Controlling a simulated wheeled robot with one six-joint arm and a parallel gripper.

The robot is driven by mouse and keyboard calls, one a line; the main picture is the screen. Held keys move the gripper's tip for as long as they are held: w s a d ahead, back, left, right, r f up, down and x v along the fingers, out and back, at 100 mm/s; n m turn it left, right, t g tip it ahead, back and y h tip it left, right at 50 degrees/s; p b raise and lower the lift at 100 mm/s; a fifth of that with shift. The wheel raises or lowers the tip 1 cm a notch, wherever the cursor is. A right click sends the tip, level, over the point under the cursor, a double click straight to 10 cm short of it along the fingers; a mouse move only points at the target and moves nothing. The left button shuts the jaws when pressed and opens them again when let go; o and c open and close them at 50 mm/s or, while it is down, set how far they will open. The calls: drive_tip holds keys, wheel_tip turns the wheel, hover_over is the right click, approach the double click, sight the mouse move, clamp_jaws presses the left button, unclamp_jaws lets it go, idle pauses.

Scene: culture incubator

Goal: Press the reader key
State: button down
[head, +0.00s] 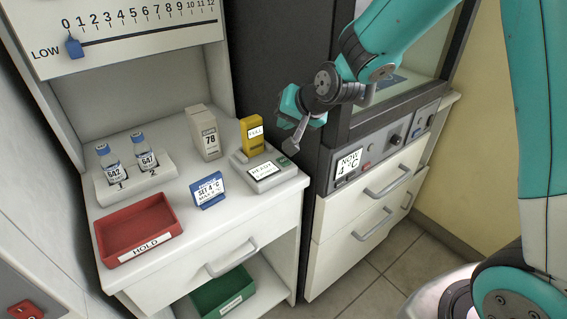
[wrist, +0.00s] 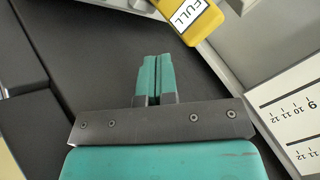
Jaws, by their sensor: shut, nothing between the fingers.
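The reader (head: 268,176) is a pale grey box on the right end of the white counter. In the head view my gripper (head: 286,108) is in the air above and right of the reader, apart from the key. The key is not visible in the wrist view.
A grey box marked 78 (head: 204,134), a blue SET 4 °C card (head: 208,190), a white rack (head: 140,178) with two vials, and a red HOLD tray (head: 137,228) share the counter. A dark cabinet (head: 275,65) stands close behind. A NOW 4 °C panel (head: 348,163) is at right.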

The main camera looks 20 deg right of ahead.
sight(286, 160)
wheel_tip(286, 160, down, 7)
drive_tip(key=b, duration=0.5)
drive_tip(key=shift+f, duration=0.2)
drive_tip(key=shift+f, duration=0.15)
idle(1.5)
drive_tip(key=shift+f+b, duration=0.3)
drive_tip(key=shift+b, duration=0.15)
drive_tip(key=shift+f+b, duration=0.3)
drive_tip(key=shift+f, duration=0.05)
idle(0.4)
drive_tip(key=shift+r, duration=0.1)
drive_tip(key=shift+r+p, duration=0.65)
drive_tip(key=shift+r, duration=0.1)
wheel_tip(286, 160, up, 5)
drive_tip(key=p, duration=0.4)
